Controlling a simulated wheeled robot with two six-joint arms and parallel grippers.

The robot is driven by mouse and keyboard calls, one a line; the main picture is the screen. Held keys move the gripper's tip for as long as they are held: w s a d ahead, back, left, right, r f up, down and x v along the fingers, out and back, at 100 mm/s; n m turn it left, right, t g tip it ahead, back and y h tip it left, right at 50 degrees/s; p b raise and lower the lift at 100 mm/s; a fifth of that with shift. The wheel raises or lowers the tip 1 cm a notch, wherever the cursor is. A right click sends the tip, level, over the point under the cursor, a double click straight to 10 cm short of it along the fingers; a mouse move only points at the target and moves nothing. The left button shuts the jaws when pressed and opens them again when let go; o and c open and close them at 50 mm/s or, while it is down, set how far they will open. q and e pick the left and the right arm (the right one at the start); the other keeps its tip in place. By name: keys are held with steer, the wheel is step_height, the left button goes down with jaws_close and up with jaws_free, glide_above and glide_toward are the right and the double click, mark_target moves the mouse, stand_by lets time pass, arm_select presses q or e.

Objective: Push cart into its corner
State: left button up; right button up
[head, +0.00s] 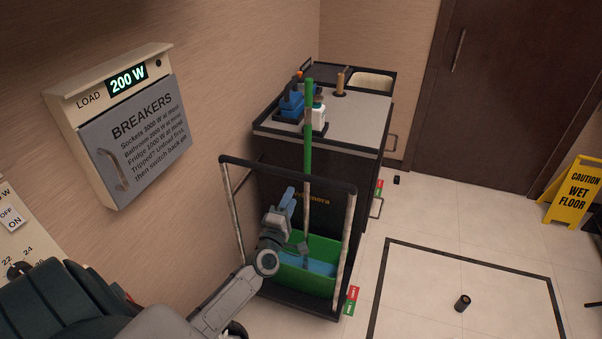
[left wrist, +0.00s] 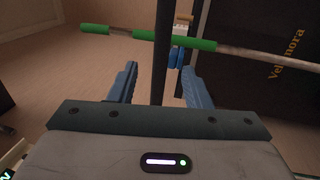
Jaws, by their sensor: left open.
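The cart (head: 322,145) is a dark housekeeping trolley with a grey top, standing along the left wall. A black push handle (head: 250,163) on worn pale posts rises at its near end, above a green bucket (head: 300,279) and a green mop (head: 308,130). My left gripper (head: 287,201) is open at this handle, just below its top bar in the head view. In the left wrist view, the dark bar (left wrist: 163,60) runs between the open fingers of the gripper (left wrist: 162,80); I cannot tell whether they touch it. My right gripper is not in view.
A black outlined rectangle (head: 379,290) marks the floor at right, with a small dark cylinder (head: 462,303) inside. A yellow wet-floor sign (head: 570,192) stands by the brown door (head: 490,80). A breaker box (head: 125,125) juts from the left wall. Floor right of the cart is mostly clear.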

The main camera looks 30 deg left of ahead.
mark_target(301, 176)
arm_select(q)
steer(key=x, duration=1)
steer(key=shift+f+p, duration=0.1)
steer(key=shift+p, duration=0.2)
jaws_close()
